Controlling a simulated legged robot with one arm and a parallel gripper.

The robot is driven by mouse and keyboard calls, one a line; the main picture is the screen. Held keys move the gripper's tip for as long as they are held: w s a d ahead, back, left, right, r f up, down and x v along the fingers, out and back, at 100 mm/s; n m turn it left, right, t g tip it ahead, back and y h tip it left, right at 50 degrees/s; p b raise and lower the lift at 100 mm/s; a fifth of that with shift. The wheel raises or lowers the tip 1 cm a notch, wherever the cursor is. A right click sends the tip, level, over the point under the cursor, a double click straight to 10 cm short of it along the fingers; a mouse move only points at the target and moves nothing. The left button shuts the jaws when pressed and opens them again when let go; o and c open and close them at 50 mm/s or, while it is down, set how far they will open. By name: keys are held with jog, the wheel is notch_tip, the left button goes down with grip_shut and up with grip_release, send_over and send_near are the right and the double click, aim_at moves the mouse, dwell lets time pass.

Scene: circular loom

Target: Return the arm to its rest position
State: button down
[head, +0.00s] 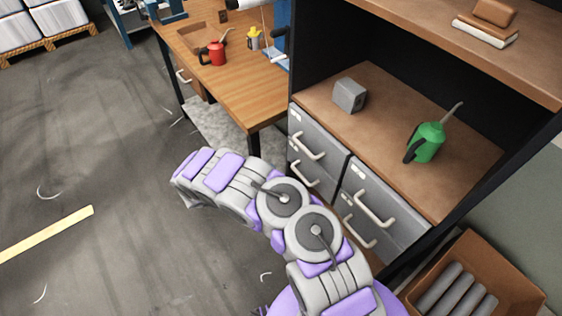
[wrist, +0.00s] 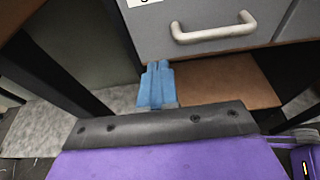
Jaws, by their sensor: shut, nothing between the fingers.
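My arm (head: 235,178) is grey and purple. In the head view it rises from the bottom right, bends at two round joints and reaches left over the floor in front of the cabinet. The fingers cannot be made out in the head view. In the wrist view my gripper (wrist: 157,68) shows blue fingers, shut together and empty. They lie below a grey drawer front (wrist: 190,28) with a pale handle (wrist: 214,30), over a brown shelf board (wrist: 225,83). Whether they touch anything cannot be told.
The cabinet has grey drawers (head: 318,150) beside my arm, with a grey block (head: 350,95) and a green oil can (head: 428,143) above. A wooden workbench (head: 235,80) holds a red can (head: 213,54). A box (head: 505,269) stands bottom right. The left floor is mostly clear.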

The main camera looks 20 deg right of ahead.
jog(key=v, duration=0.3)
jog(key=shift+s+a+r+p, duration=0.25)
jog(key=shift+s+p, duration=0.05)
jog(key=shift+p, duration=0.1)
jog(key=shift+a, duration=0.1)
